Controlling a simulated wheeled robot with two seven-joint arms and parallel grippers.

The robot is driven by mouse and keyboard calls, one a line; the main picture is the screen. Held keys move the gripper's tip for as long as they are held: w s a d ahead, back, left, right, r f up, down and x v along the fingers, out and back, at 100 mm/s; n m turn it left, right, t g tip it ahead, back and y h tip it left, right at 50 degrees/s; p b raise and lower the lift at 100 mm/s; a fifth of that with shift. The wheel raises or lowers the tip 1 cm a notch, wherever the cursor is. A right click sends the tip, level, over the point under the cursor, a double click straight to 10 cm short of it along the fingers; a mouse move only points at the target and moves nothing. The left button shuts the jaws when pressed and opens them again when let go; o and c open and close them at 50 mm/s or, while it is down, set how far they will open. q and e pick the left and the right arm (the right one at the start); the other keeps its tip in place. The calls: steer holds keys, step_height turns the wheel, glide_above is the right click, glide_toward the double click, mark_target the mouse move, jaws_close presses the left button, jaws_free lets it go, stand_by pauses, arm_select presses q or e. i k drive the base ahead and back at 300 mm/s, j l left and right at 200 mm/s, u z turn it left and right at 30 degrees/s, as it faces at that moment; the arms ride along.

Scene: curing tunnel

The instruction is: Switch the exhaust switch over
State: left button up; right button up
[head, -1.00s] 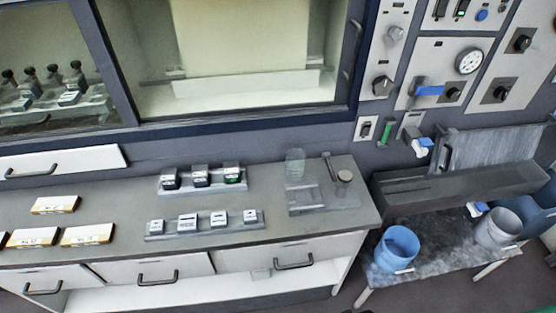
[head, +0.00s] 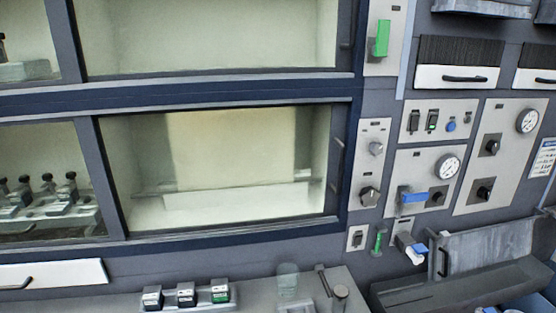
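No label names the exhaust switch legibly, so I cannot tell which control it is. A panel right of the glazed cabinet carries a dark rocker switch (head: 413,122), a second rocker with a green mark (head: 432,121) and a blue button (head: 451,125). A small dark switch (head: 357,240) sits alone on a plate low beside the cabinet frame. A large green handle (head: 382,38) stands upright on a plate at the top. Neither of my grippers is in view.
A blue lever (head: 413,197) and a gauge (head: 447,166) sit below the rockers. A grey trough (head: 450,285) juts out under the panels at lower right. Small dark blocks (head: 187,294) stand on the counter. The wall before the panels is clear.

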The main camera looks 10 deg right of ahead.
mark_target(433, 119)
steer(key=z, duration=1.35)
